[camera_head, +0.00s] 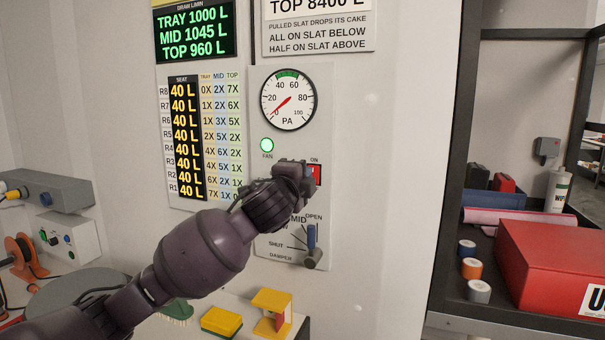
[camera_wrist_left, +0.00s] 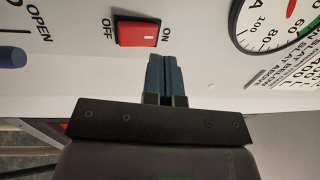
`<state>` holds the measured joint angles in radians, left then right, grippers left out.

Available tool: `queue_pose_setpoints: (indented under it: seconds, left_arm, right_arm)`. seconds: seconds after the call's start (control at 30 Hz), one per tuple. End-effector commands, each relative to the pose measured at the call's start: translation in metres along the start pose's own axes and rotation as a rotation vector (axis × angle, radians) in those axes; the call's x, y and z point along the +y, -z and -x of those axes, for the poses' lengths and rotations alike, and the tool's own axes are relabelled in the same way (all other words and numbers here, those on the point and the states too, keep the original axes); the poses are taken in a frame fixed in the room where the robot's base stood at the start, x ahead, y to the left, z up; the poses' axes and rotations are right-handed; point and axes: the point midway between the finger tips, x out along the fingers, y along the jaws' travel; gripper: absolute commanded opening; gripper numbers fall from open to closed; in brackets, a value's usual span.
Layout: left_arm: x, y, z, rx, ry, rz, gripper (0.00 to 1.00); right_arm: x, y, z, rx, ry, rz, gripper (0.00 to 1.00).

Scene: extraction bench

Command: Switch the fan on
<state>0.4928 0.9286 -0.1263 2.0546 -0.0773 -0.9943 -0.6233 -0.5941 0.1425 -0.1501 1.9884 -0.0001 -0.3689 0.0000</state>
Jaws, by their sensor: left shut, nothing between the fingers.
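The red fan switch (camera_head: 318,175) is on the white wall panel, under the word ON and partly hidden by my left gripper (camera_head: 308,172). In the left wrist view the red rocker (camera_wrist_left: 138,34) sits in a dark frame between the words OFF and ON. My left gripper's closed, empty fingers (camera_wrist_left: 166,68) are at the ON end of the switch; I cannot tell whether they touch it. Which end of the rocker is pressed in is unclear. The FAN lamp (camera_head: 267,145) glows green. My right gripper is not in view.
The PA gauge (camera_head: 288,98) above has its needle near zero. The blue-handled damper lever (camera_head: 311,238) is below the switch, close to my wrist. A yellow block (camera_head: 221,320) and a green brush (camera_head: 176,312) lie below. A dark shelf with a red box (camera_head: 550,265) stands right.

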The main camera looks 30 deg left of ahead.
Motion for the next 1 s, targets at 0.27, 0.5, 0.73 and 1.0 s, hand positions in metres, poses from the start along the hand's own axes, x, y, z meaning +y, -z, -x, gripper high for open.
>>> queue_pose_setpoints:
  seconds: [0.27,0.5,0.73,1.0]
  left_arm:
    - [-0.013,0.001,0.053,0.003,0.002,-0.002,0.00]
    - [-0.023,0.001,0.085,0.002,0.003,-0.001,0.00]
    - [-0.026,0.001,0.096,0.001,0.001,0.000,0.00]
    - [-0.026,0.001,0.096,0.001,0.001,-0.001,0.00]
  right_arm:
    - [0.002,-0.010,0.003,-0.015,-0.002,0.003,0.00]
    - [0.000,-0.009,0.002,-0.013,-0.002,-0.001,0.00]
    - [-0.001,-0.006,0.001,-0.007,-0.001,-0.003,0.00]
    - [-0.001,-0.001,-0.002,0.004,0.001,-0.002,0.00]
